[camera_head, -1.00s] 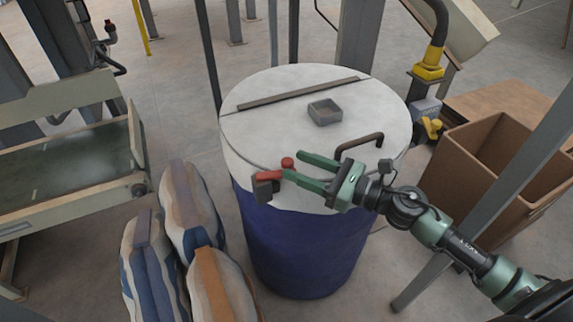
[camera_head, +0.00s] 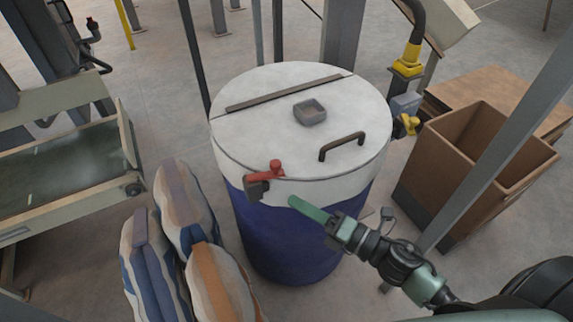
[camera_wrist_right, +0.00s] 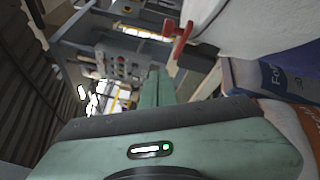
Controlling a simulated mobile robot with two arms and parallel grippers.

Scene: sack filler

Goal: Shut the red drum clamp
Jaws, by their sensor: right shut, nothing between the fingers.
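The red drum clamp (camera_head: 264,176) sits at the front edge of the white lid on the blue drum (camera_head: 285,235). Its red lever points right along the rim from a dark block, with a raised red end. I cannot tell whether it is fully shut. My right gripper (camera_head: 294,203) is shut and empty, just below and right of the clamp, in front of the drum's upper side and apart from the lever. In the right wrist view the green fingers (camera_wrist_right: 158,75) are together, and the red clamp (camera_wrist_right: 178,38) shows beyond them at upper right. My left gripper is not in view.
The lid carries a black handle (camera_head: 342,146) and a small grey box (camera_head: 310,112). Filled sacks (camera_head: 185,215) stand close at the drum's left. An open cardboard box (camera_head: 470,160) and a slanted grey post stand at the right. A conveyor (camera_head: 70,165) is at far left.

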